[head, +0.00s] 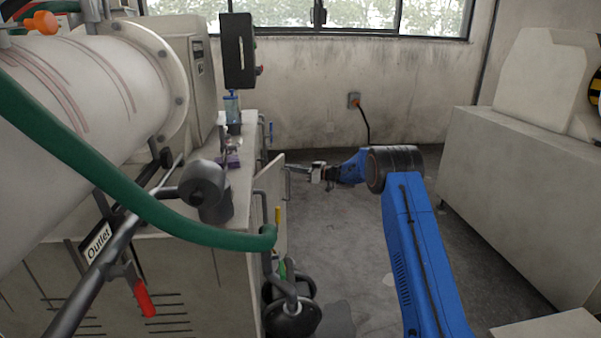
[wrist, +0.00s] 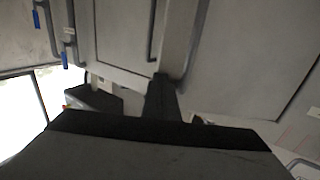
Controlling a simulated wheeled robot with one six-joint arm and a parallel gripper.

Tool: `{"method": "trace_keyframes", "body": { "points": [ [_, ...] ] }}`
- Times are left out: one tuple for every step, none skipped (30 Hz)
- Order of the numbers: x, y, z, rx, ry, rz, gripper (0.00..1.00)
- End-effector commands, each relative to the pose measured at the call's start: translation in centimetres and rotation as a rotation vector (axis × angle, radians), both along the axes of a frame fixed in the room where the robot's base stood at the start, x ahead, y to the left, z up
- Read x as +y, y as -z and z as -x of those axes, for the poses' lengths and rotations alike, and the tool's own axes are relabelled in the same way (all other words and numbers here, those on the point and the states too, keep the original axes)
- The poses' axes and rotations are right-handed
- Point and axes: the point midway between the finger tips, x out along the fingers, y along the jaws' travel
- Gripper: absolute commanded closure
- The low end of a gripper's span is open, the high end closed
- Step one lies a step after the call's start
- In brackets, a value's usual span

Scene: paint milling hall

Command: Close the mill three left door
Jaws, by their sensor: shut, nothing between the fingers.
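A light grey door (head: 271,190) stands open from the right side of the mill cabinet in the head view, its face turned toward the aisle. A thin bar handle (head: 288,182) is on it. I cannot read a number that marks it as mill three. My gripper (head: 300,168) is shut and empty, close to the door's far upper edge. In the wrist view the dark fingers (wrist: 161,90) point at a pale upright edge (wrist: 181,38) beside a bar handle (wrist: 153,30). I cannot tell whether the fingers touch it. The door's hinge side is partly hidden.
The mill cabinet (head: 215,275) fills the left, with a green hose (head: 120,185) across it. A dark round valve or wheel (head: 290,318) stands low near the door. A grey cabinet (head: 520,200) is at right. The floor (head: 345,235) between is open, with dark stains.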

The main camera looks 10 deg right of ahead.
Motion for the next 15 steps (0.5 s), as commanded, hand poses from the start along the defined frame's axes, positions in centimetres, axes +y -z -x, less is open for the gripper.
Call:
{"method": "trace_keyframes", "body": {
  "points": [
    [0.6,0.1,-0.5,-0.002,-0.024,0.000,1.00],
    [0.9,0.1,-0.7,-0.003,-0.039,0.000,1.00],
    [1.3,0.1,-1.0,-0.003,-0.057,0.000,1.00],
    [1.6,0.1,-1.1,-0.002,-0.071,0.000,1.00],
    [2.0,0.1,-1.3,-0.003,-0.085,0.000,1.00],
    [2.4,0.0,-1.5,-0.002,-0.095,0.000,1.00],
    [2.8,0.0,-1.6,-0.002,-0.093,0.000,1.00],
    [3.1,0.0,-1.7,-0.001,-0.092,-0.001,1.00],
    [3.5,0.0,-1.9,-0.001,-0.092,-0.001,1.00],
    [3.8,0.0,-2.1,-0.001,-0.091,0.000,1.00],
    [4.0,0.0,-2.3,-0.001,-0.090,0.000,1.00],
    [4.4,0.0,-2.4,-0.001,-0.090,-0.001,1.00],
    [4.7,0.0,-2.6,-0.001,-0.090,-0.001,1.00],
    [5.1,0.0,-2.7,0.000,-0.090,-0.001,1.00],
    [5.6,0.0,-2.9,0.000,-0.090,-0.001,1.00]
  ]
}}
